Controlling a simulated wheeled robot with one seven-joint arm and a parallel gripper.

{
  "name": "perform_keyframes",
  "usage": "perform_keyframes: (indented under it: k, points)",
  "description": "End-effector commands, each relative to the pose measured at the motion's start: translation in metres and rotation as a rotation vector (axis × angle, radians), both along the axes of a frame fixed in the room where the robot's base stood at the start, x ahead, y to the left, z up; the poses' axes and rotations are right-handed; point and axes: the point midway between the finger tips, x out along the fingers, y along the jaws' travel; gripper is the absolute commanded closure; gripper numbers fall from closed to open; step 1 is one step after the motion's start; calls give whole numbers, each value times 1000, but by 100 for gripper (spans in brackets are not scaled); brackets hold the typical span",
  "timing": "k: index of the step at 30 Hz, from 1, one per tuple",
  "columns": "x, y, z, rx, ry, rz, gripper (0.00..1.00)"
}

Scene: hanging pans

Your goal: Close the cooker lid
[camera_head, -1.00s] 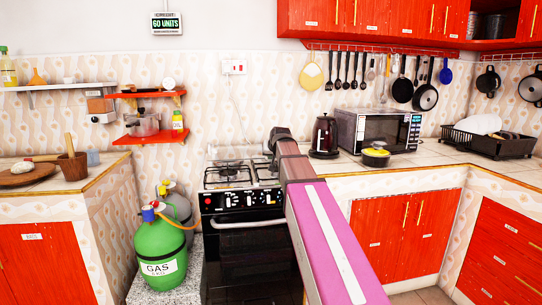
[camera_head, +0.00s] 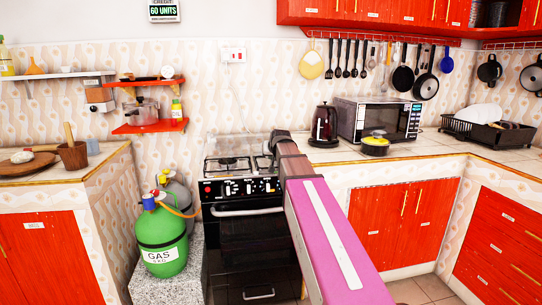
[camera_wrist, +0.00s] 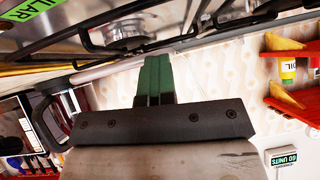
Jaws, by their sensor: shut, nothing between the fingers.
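The black cooker (camera_head: 245,228) stands in the middle of the head view, with its gas hob (camera_head: 229,168) on top. A faint, see-through panel (camera_head: 238,146), apparently the raised lid, stands upright behind the burners against the wall. My arm reaches over the cooker's right side, and its end hides my gripper in that view. In the wrist view my gripper (camera_wrist: 154,78) has its green fingers shut and empty. The burners and pan supports (camera_wrist: 125,30) fill the top of that view. A silver edge (camera_wrist: 108,70) runs close to the fingers; I cannot tell whether they touch.
A green gas cylinder (camera_head: 160,240) stands left of the cooker. Red shelves (camera_head: 150,126) hang on the wall at the left.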

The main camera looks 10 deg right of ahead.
Motion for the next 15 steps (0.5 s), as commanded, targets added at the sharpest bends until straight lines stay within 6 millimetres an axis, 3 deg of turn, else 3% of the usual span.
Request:
perform_keyframes:
  k: [2, 8, 15]
  points:
    - [-2, 0, 2, 1, 16, 1, 100]
    - [-2, -1, 40, 0, -11, -1, 100]
    - [-48, -5, 69, 1, -15, -1, 100]
